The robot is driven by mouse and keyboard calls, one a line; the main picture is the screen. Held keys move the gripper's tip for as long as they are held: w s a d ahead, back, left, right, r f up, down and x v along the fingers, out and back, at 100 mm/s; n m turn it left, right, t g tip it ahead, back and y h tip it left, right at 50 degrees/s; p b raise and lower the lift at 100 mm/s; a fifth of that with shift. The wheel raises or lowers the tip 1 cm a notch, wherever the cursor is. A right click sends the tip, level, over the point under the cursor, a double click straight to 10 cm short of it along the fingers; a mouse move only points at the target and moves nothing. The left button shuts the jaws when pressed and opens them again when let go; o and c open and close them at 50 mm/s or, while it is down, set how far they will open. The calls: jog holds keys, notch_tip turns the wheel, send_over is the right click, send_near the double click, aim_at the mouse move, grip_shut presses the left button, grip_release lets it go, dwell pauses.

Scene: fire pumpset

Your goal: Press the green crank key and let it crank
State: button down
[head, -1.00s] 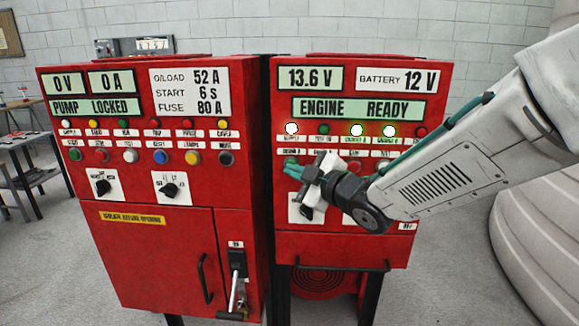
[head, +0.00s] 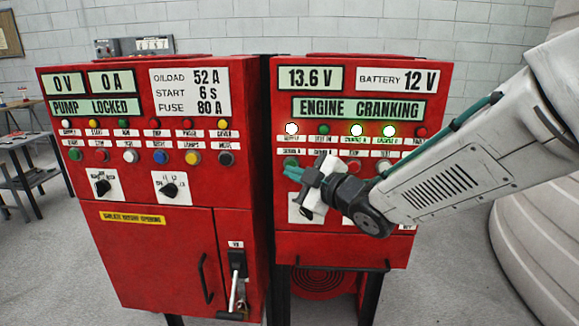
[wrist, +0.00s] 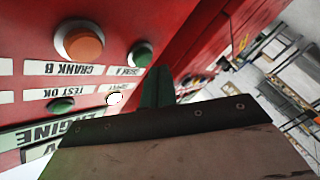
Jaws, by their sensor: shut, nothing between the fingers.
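The green crank key (head: 291,162) is at the left end of the lower button row on the right red panel. It also shows in the wrist view as a green button (wrist: 140,54) beside an upside-down "CRANK A" label. My gripper (head: 289,173) is shut and empty, its green fingertips at the panel face by the key. In the wrist view the fingers (wrist: 160,85) reach close beside the key; I cannot tell whether they touch it. The engine display (head: 358,108) reads "ENGINE CRANKING".
An orange-red button (wrist: 82,43) labelled "CRANK B" sits beside the green key. A rotary switch (head: 306,208) is just below my gripper. The pump panel (head: 150,240) stands at left and reads "PUMP LOCKED". Several lamps are lit above the key row.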

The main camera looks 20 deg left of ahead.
jog(key=shift+s, duration=0.1)
jog(key=s, duration=0.2)
jog(key=s+d, duration=0.1)
jog(key=s, duration=0.1)
jog(key=shift+s+d, duration=0.1)
jog(key=shift+s, duration=0.3)
dwell(0.8)
